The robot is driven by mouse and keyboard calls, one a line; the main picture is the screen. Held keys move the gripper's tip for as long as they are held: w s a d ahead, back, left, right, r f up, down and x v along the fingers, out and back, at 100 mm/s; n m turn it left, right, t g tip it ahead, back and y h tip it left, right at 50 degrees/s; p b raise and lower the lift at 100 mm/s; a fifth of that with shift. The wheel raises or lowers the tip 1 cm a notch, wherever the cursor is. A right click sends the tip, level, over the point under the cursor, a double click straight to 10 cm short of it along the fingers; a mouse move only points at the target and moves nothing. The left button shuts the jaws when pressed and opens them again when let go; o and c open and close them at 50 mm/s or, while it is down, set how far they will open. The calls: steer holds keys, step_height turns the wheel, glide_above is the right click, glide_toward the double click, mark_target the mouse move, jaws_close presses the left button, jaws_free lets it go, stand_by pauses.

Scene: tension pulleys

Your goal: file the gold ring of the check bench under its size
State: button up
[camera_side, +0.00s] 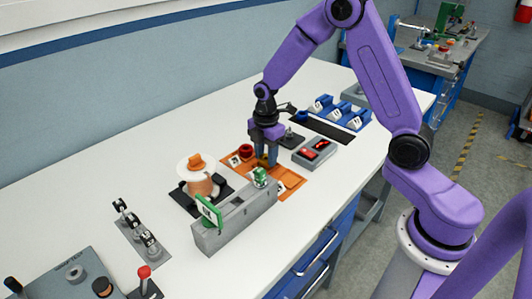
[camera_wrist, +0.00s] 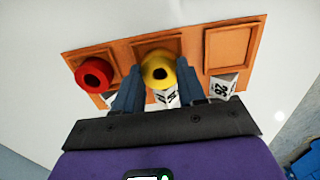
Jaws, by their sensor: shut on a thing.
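The gold ring (camera_wrist: 160,70) is between the two fingers of my gripper (camera_wrist: 160,84) in the wrist view, and my gripper is shut on it. It is over the middle square of an orange tray (camera_wrist: 120,47) with three recessed squares. I cannot tell whether it touches the tray. A red ring (camera_wrist: 95,73) sits at the left square. The right square (camera_wrist: 229,48) is empty. White number tags stand along the near edge, including one at the right (camera_wrist: 222,86). In the side view my gripper (camera_side: 265,158) points down at the orange tray (camera_side: 292,181), with the ring mostly hidden.
In the side view a grey fixture (camera_side: 235,220) with green parts stands close in front of the tray. The bench's back left is clear.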

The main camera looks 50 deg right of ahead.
steer(key=shift+f, duration=0.35)
steer(key=o, duration=1.6)
steer(key=shift+r, duration=0.15)
steer(key=shift+r, duration=3.85)
steer(key=shift+s+a+r, duration=0.15)
steer(key=shift+s+a, duration=0.1)
steer(key=s+a+r+m, duration=0.25)
steer(key=s+a, duration=0.35)
steer(key=s, duration=0.6)
steer(key=s+m, duration=0.1)
steer(key=s, duration=0.5)
steer(key=s+d+r+m, duration=0.1)
steer(key=s, duration=0.4)
steer(key=s+r+m, duration=0.1)
steer(key=s, duration=0.5)
steer(key=shift+s+d, duration=0.3)
steer(key=shift+d, duration=0.1)
